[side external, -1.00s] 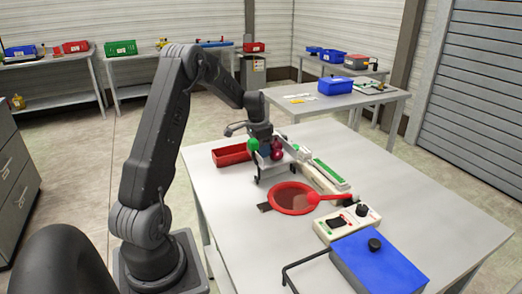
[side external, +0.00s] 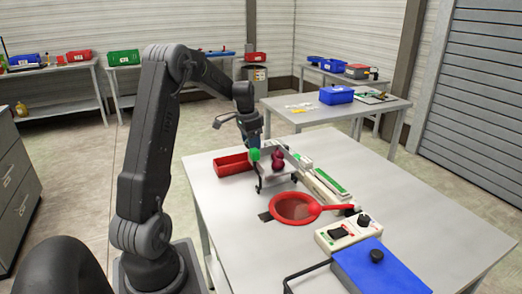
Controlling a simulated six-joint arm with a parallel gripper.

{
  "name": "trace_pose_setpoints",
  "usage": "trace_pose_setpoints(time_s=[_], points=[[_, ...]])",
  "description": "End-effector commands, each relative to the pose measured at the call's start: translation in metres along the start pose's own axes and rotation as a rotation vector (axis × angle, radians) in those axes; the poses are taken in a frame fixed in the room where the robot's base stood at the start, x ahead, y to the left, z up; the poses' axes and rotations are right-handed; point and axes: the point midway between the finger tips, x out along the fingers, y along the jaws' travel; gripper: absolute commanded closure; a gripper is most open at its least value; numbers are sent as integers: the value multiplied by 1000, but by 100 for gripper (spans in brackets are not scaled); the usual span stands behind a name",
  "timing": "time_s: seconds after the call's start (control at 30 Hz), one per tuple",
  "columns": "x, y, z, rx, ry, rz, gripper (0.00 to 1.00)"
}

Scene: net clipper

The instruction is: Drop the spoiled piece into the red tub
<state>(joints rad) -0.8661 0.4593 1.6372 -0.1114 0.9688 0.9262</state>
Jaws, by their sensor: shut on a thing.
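The red tub (side external: 232,170) is an open rectangular bin at the far left of the table. My gripper (side external: 254,142) is at the back of the table, right of the tub and a little higher in the picture. It points down beside a green knob (side external: 254,154). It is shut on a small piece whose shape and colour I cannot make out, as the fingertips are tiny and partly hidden.
A grey frame (side external: 268,181) with the green knob and a dark red rounded part (side external: 278,159) stands close by. In front are a red round-rimmed net (side external: 293,209), a control box (side external: 348,232) and a blue box (side external: 380,268). The table's right side is clear.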

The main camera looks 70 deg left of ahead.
Motion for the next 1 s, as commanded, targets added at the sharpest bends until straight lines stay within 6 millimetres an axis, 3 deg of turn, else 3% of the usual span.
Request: trace_pose_setpoints(time_s=[0.2,0.4,0.67,1.0], points=[[-33,-17,39,-5,1,-2,72],[-50,-26,61,-3,1,-1,72],[-57,-28,69,0,0,1,72],[-53,-34,63,1,0,1,72]])
